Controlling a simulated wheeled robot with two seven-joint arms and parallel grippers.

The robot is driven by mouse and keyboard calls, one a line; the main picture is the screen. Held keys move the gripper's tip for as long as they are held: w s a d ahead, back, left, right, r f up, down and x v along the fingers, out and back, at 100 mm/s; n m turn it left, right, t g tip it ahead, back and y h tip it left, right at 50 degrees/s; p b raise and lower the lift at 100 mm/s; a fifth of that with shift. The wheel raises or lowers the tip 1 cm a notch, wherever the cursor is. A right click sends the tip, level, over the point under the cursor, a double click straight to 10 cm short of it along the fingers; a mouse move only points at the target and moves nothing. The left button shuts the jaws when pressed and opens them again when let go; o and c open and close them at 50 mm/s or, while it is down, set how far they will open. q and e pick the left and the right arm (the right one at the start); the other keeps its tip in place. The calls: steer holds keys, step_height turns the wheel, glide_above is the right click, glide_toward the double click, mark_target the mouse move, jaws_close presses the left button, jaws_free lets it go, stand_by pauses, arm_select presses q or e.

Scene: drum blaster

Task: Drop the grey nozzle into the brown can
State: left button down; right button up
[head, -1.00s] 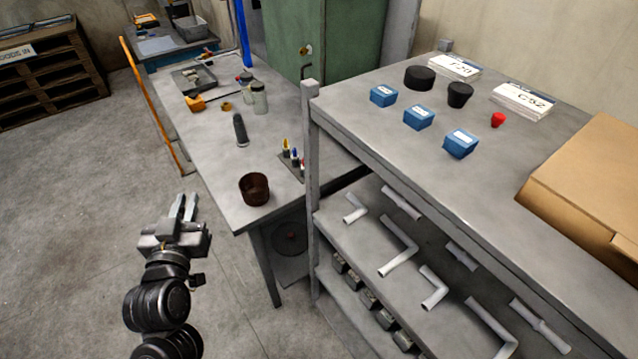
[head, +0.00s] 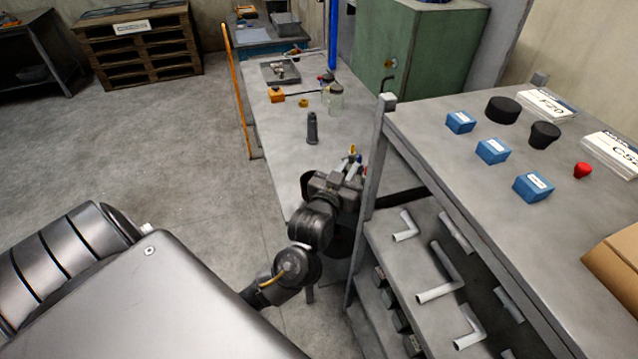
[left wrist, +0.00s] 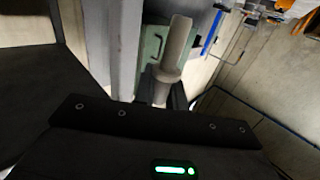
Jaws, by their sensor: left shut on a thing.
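My left gripper (head: 347,168) is over the near end of the workbench, beside the shelf post. It is shut on the grey nozzle (left wrist: 174,48), a pale grey tube with a wider collar, which points up and away in the left wrist view. In the head view I cannot make out the nozzle clearly. The brown can (head: 305,182) is almost wholly hidden behind my left gripper; only a dark edge shows on the left. I cannot tell whether the nozzle is above its opening. My right gripper is not in view.
A dark grey cylinder (head: 312,127) stands on the workbench (head: 275,140), with jars (head: 334,97) and an orange block (head: 276,95) behind. The shelf unit (head: 440,130) rises close on the right, carrying blue boxes (head: 492,150). Open floor lies to the left.

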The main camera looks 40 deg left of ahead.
arm_select(q)
steer(key=w+a+f+n+g+y+p, duration=0.15)
steer(key=w+a+y, duration=0.25)
steer(key=a, duration=0.5)
steer(key=w+a+f+n+g+y+p, duration=0.1)
steer(key=w+a+f+n+y, duration=0.15)
steer(key=a, duration=0.65)
steer(key=shift+n+y, duration=0.25)
steer(key=shift+n, duration=0.15)
steer(key=f+b, duration=0.1)
steer(key=b, duration=0.1)
steer(key=f+b, duration=0.4)
steer(key=shift+w+f, duration=0.15)
steer(key=shift+w, duration=0.2)
steer(key=c, duration=1.4)
jaws_free()
steer(key=shift+o, duration=0.2)
steer(key=b+v, duration=0.1)
steer(key=v, duration=1)
steer(key=shift+b, duration=0.3)
